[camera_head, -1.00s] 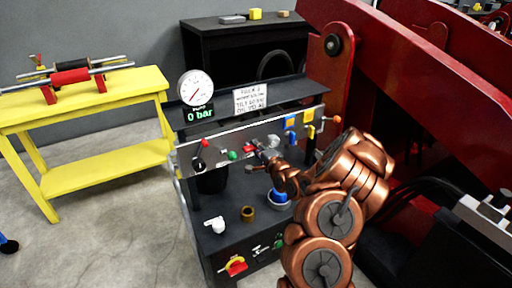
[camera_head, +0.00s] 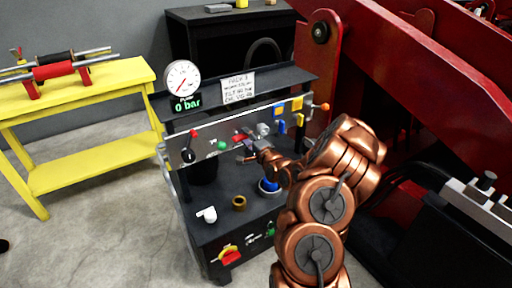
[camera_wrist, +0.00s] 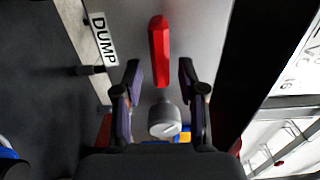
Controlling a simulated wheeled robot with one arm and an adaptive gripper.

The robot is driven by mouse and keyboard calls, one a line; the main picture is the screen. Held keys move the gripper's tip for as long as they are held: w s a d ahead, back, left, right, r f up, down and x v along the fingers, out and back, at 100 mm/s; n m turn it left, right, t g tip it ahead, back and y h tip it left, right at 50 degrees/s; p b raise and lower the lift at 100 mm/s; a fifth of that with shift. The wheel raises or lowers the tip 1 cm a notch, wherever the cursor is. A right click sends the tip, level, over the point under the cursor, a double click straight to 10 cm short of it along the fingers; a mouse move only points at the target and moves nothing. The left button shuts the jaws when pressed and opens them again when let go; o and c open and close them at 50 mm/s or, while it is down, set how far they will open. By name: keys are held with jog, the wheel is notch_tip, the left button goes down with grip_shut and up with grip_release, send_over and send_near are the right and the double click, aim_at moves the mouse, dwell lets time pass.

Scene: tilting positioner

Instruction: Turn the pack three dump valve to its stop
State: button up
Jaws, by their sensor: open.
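The pack's control panel (camera_head: 262,122) stands under a placard (camera_head: 238,88) that seems to read PACK 3. A red lever handle (camera_wrist: 159,50) is on the grey panel face in the wrist view, by a white DUMP label (camera_wrist: 104,38). It also shows in the head view (camera_head: 240,138), partly behind my gripper. My gripper (camera_wrist: 160,72) is open. Its two fingers lie on either side of the red handle's lower end, with gaps on both sides. In the head view my gripper (camera_head: 248,150) is close to the panel. The handle's pivot and stop cannot be made out.
A round grey knob (camera_wrist: 164,119) lies between the fingers, near the palm. The gauge (camera_head: 182,78) reads 0 bar. A black-knobbed lever (camera_head: 189,154) and green knob (camera_head: 222,144) are left along the panel. A red machine frame (camera_head: 420,70) rises to the right.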

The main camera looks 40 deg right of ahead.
jog(key=s+a, duration=0.1)
jog(key=s, duration=1)
dwell(0.6)
jog(key=s+a+f+n+g+y, duration=0.1)
jog(key=s+a+f+n+g, duration=0.1)
jog(key=a+n+g, duration=0.4)
jog(key=s+a+f+n+g+y, duration=0.1)
jog(key=s+a+f+n+g, duration=0.1)
jog(key=a+n+g, duration=0.4)
jog(key=s+a+r+n+g, duration=0.2)
jog(key=s+a+r+g, duration=0.3)
jog(key=s, duration=0.6)
jog(key=s+a+r+n+g, duration=0.1)
jog(key=s+a+r+n, duration=0.2)
jog(key=s+a, duration=0.6)
jog(key=s+a+r+n+g, duration=0.2)
jog(key=s+a+r+g, duration=0.15)
jog(key=s, duration=0.95)
notch_tip(320, 180, up, 18)
jog(key=w+t+p, duration=0.1)
jog(key=p, duration=1.5)
jog(key=shift+t, duration=0.35)
